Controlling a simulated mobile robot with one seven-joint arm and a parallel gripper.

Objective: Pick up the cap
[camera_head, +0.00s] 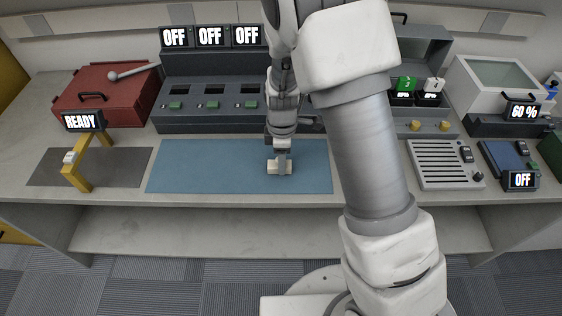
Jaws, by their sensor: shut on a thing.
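A small cream-coloured block-like piece, which I take to be the cap (272,167), is at the blue mat (200,168) in the middle of the bench. My gripper (281,166) points down over the mat with its jaws closed on this piece. The fingers cover part of it. I cannot tell whether it touches the mat or hangs just above it.
A dark console (205,118) with several OFF displays stands behind the mat. A yellow stand (84,165) with a READY display and a red case (108,92) are at left. A grey slotted panel (440,165) is at right. The mat's left part is clear.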

